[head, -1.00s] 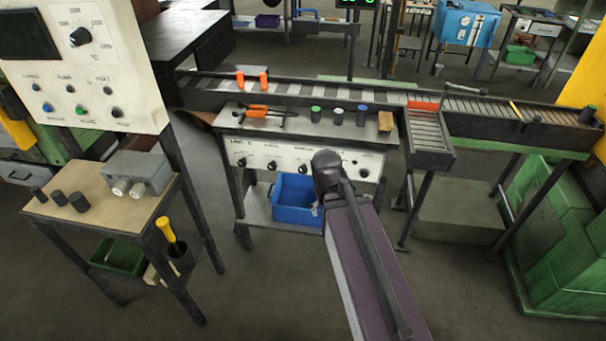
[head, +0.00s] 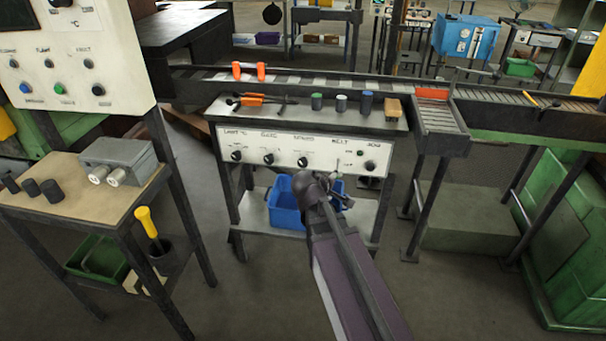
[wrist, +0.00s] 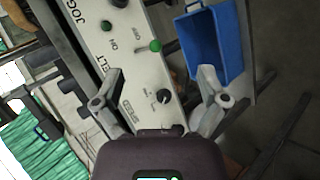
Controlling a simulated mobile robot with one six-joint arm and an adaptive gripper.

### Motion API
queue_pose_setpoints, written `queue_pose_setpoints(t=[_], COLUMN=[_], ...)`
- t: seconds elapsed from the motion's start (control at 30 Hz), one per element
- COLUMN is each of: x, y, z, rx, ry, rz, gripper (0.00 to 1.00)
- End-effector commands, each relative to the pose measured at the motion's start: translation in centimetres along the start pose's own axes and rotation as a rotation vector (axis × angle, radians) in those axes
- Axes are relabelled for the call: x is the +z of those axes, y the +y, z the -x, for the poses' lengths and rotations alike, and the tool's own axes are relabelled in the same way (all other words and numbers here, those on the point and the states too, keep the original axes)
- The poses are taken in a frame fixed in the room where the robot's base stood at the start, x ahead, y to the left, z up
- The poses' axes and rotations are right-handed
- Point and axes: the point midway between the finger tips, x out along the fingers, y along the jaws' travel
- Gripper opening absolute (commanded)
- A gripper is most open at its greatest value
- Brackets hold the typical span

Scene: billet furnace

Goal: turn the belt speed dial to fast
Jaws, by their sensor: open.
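The control panel (head: 220,146) is a white front with a row of black dials under a work shelf. In the wrist view it runs on a slant, with the words BELT and JOG legible. A small black dial (wrist: 163,96) with a white mark sits between my fingers in that view, seemingly the belt speed dial; its scale is too small to read. My gripper (wrist: 163,74) is open and empty, its fingers on either side of the dial in the picture; I cannot tell the gap in depth. In the head view my gripper (head: 338,186) is before the panel's lower right part.
A green-tipped lever (wrist: 155,45) marked ON and OFF stands close to the dial. A blue bin (head: 284,210) sits on the shelf below. A side table (head: 70,188) stands left.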

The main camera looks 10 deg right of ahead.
Motion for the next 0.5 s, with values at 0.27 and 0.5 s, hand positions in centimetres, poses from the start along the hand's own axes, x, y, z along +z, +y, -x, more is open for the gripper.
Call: queue_pose_setpoints(t=[0.27, 0.5], x=[-3.1, -6.1], y=[-1.4, -2.5], z=[-2.8, -4.1], rx=[0.206, 0.383], ry=[0.069, 0.117], rz=[0.223, 0.43], gripper=[0.92, 0.92])
